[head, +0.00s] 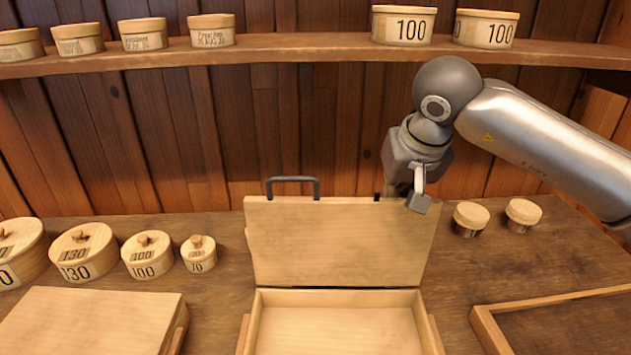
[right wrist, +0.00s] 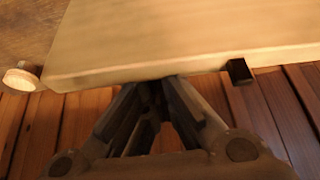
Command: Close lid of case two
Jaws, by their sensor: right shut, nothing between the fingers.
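An open wooden case (head: 335,296) stands in the middle of the bench, its inside showing empty. Its lid (head: 340,240) stands up at the back, nearly upright, with a dark handle (head: 292,180) at the top left and a small dark latch piece near the top right. I take this for case two. My right gripper (head: 418,200) is at the top right edge of the lid, shut with nothing in it. In the right wrist view the gripper (right wrist: 155,82) points at the lid's edge (right wrist: 195,64); whether it touches, I cannot tell. My left gripper is not in view.
A closed wooden case (head: 90,320) lies at the left front and a framed tray or case (head: 485,318) at the right front. Round lidded boxes (head: 146,255) stand at the back left, two small knobs or spools (head: 470,218) at the right. A shelf (head: 290,48) holds more boxes above.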

